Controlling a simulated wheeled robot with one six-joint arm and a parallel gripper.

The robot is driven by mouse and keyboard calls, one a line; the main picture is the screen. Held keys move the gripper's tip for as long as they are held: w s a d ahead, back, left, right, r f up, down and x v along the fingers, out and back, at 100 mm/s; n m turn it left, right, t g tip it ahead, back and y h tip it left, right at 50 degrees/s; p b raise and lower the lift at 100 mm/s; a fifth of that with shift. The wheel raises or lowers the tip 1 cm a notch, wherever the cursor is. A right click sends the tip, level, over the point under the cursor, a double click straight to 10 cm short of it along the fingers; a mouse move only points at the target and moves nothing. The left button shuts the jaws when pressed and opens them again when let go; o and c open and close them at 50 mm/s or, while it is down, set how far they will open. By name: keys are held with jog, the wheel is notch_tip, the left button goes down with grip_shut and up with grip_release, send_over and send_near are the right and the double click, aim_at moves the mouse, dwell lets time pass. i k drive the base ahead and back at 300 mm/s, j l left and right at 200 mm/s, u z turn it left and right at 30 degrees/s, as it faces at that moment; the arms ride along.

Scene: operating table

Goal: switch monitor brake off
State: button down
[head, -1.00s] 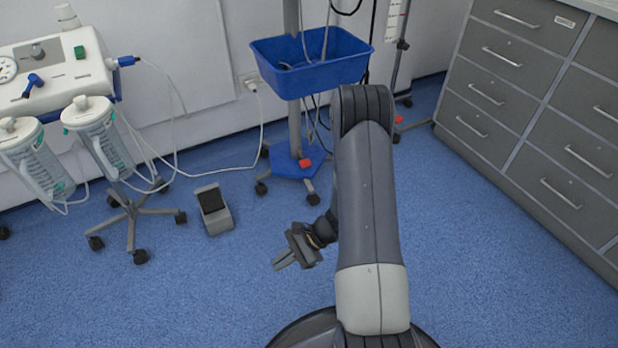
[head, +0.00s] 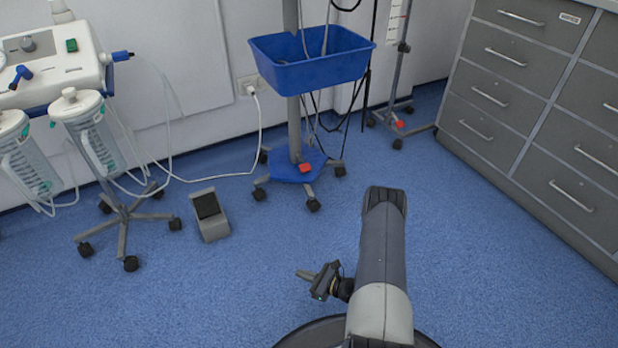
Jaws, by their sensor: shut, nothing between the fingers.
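A stand with a grey pole (head: 293,120) carries a blue basket (head: 312,70) and has a blue wheeled base (head: 285,173). A red pedal (head: 305,168) sits on the front of that base. Whether it is pressed or raised cannot be told. The top of the stand is out of view, so no monitor shows. My gripper (head: 302,274) is shut and empty, pointing left, low in the picture in front of the stand. It is well apart from the pedal.
A second stand with a red pedal (head: 400,124) is behind to the right. Grey drawers (head: 520,90) line the right. A grey foot pedal (head: 211,216) lies on the floor beside a wheeled suction unit (head: 60,60) at left. The blue floor (head: 240,290) between is clear.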

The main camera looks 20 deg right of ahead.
aim_at(304, 167)
jog(key=i+j+z, duration=0.15)
jog(key=i+z, duration=0.2)
jog(key=i, duration=0.15)
jog(key=i+j+z, duration=0.75)
jog(key=i, duration=0.45)
jog(key=k, duration=0.35)
jog(key=l+u, duration=0.05)
